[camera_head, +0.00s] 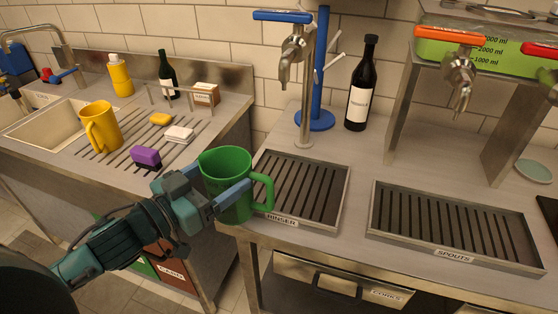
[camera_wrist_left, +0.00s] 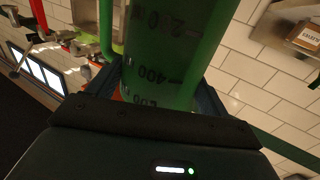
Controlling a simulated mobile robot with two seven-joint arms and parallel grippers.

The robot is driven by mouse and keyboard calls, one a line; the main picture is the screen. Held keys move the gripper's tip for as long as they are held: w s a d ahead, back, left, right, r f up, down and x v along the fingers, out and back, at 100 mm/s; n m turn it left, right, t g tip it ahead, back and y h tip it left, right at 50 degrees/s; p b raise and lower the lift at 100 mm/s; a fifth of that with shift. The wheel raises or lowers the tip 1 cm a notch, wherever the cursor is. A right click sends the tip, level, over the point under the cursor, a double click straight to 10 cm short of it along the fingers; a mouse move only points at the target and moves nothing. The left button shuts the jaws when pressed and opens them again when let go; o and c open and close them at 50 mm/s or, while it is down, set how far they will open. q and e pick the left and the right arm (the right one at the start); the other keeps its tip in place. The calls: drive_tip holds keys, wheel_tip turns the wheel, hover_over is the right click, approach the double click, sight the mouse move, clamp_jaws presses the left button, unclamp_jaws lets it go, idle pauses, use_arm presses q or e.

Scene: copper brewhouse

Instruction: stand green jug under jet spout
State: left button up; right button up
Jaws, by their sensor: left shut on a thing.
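The green jug (camera_head: 230,166) is upright at the front left corner of the rinser tray, its handle to the right. My left gripper (camera_head: 224,184) is shut on its body; I cannot tell if its base touches the counter. In the left wrist view the jug (camera_wrist_left: 165,55) fills the middle, with volume marks on its side. A tap with a blue lever (camera_head: 292,50) stands over the rinser tray (camera_head: 345,190). A tap with an orange lever (camera_head: 459,75) hangs over the spouts tray (camera_head: 455,253). No tap is labelled jet. My right gripper is out of view.
A dark bottle (camera_head: 358,100) and a blue peg stand (camera_head: 316,121) are behind the rinser tray. A red lever (camera_head: 540,50) shows at the right edge. A yellow jug (camera_head: 101,128) and sponges are by the left sink. Both trays are bare.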

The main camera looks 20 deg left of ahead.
use_arm(q)
drive_tip(key=f+p+x, duration=0.2)
drive_tip(key=f+x, duration=0.1)
drive_tip(key=x, duration=1.2)
drive_tip(key=shift+f, duration=0.2)
drive_tip(key=shift+w, duration=0.1)
drive_tip(key=shift+f, duration=0.2)
drive_tip(key=o, duration=1.5)
drive_tip(key=shift+o, duration=0.2)
drive_tip(key=shift+r, duration=0.1)
